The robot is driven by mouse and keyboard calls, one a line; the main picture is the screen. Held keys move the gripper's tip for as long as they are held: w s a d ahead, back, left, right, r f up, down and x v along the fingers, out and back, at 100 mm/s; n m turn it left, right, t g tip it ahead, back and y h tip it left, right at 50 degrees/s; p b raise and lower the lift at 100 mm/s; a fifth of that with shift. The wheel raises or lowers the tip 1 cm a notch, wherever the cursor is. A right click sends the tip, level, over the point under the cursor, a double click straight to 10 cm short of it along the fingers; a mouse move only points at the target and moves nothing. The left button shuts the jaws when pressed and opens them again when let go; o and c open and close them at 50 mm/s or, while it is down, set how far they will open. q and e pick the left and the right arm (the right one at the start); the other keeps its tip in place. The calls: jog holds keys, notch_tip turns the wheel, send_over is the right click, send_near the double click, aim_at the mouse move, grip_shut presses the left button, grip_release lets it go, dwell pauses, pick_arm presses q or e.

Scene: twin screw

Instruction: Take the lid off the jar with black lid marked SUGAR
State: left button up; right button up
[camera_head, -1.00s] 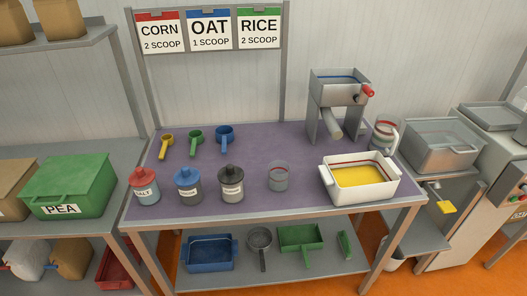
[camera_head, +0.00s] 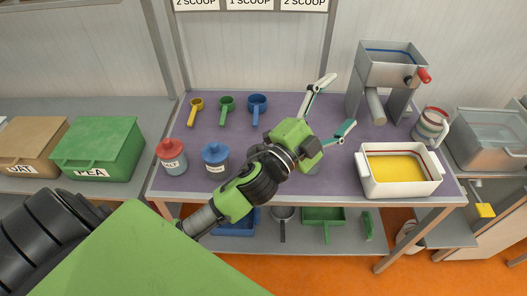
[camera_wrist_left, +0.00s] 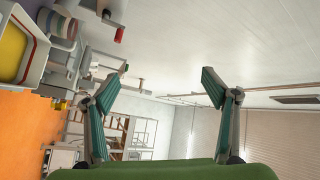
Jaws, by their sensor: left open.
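The black-lidded jar is hidden behind my left arm in the head view, so neither its lid nor its label can be read. My left gripper (camera_head: 339,104) is raised over the middle of the table, to the right of the row of jars, with its two fingers spread wide and nothing between them. In the left wrist view the gripper (camera_wrist_left: 162,80) is also open and empty, facing the wall and room rather than a jar. My right gripper is not in view.
A red-lidded SALT jar (camera_head: 173,162) and a blue-lidded jar (camera_head: 215,165) stand left of my arm. Several scoops lie behind, including a blue scoop (camera_head: 257,104). A white tub (camera_head: 405,187) of yellow stuff and a metal machine (camera_head: 390,70) stand right. A clear container is mostly covered by my gripper.

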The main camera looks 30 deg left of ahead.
pick_arm(q)
jog(key=s+d+r+m+g+h, duration=0.1)
jog(key=d+r+m+g+h, duration=0.2)
jog(key=d+r+m+h, duration=0.6)
jog(key=s+d+f+m+g+h, duration=0.2)
jog(key=m+g+h, duration=0.2)
jog(key=m, duration=0.4)
jog(key=m+g+y, duration=1.3)
jog(key=y, duration=0.5)
send_over(261, 146)
jog(key=a, duration=0.1)
notch_tip(261, 146, down, 15)
jog(key=f, duration=0.4)
jog(key=f+p, duration=0.1)
jog(key=f, duration=0.2)
jog(key=shift+s+a+f, duration=0.1)
jog(key=shift+s, duration=0.2)
jog(key=shift+f, duration=0.25)
jog(key=f+p, duration=0.1)
jog(key=d+f+p, duration=0.1)
jog(key=f, duration=0.1)
jog(key=f+p, duration=0.1)
jog(key=shift+w+d+f, duration=0.2)
jog(key=shift+w+f, duration=0.05)
jog(key=shift+f, duration=0.45)
jog(key=c, duration=1)
